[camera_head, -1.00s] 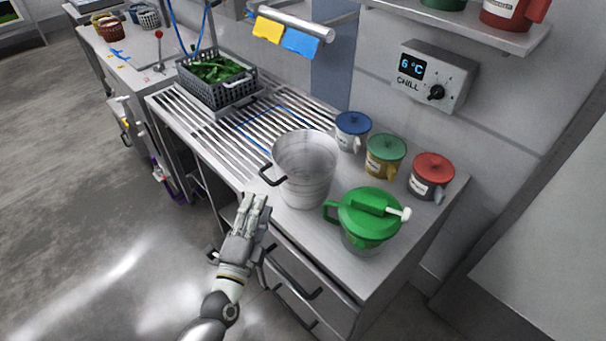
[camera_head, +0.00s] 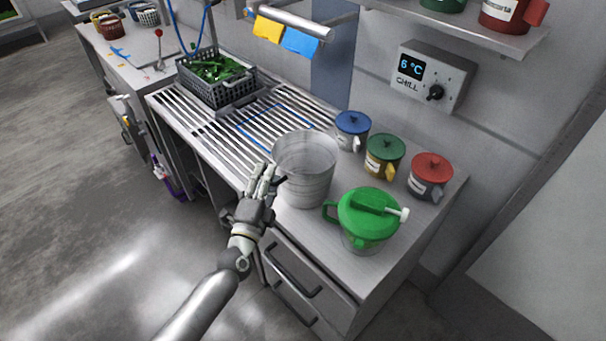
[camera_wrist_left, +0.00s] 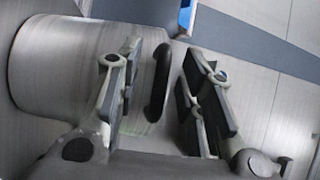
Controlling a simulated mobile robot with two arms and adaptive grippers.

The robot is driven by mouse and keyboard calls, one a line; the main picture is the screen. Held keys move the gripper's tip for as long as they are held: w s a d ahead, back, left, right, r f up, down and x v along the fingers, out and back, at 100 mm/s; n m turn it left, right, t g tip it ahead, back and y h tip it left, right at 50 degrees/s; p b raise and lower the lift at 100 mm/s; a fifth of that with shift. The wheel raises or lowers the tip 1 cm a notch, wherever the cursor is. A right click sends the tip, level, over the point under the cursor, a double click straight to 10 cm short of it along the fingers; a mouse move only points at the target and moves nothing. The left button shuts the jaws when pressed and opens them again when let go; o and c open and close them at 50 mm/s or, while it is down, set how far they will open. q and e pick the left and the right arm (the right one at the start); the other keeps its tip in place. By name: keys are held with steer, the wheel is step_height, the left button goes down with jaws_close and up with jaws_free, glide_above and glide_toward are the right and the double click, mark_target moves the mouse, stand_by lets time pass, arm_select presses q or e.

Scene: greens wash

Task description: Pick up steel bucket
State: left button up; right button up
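The steel bucket (camera_head: 305,172) stands upright on the steel counter, with its black side handle facing my left arm. In the left wrist view the bucket (camera_wrist_left: 62,70) lies sideways in the picture, and its black handle (camera_wrist_left: 159,82) shows between my fingers. My left gripper (camera_head: 264,178) is at the bucket's left side, by the handle, and hides most of it in the head view. In the left wrist view the left gripper (camera_wrist_left: 165,95) is open, with finger pads on either side of the handle and a gap on the right. My right gripper is not in view.
A green-lidded jug (camera_head: 368,215) stands close to the bucket's right. Blue (camera_head: 352,128), green (camera_head: 385,152) and red (camera_head: 431,173) lidded canisters stand behind. A dark basket of greens (camera_head: 216,78) sits on the slatted drainboard (camera_head: 200,125). Drawer handles (camera_head: 290,272) protrude below the counter.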

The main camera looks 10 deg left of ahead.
arm_select(q)
jaws_close()
steer(key=shift+r, duration=0.15)
stand_by(0.4)
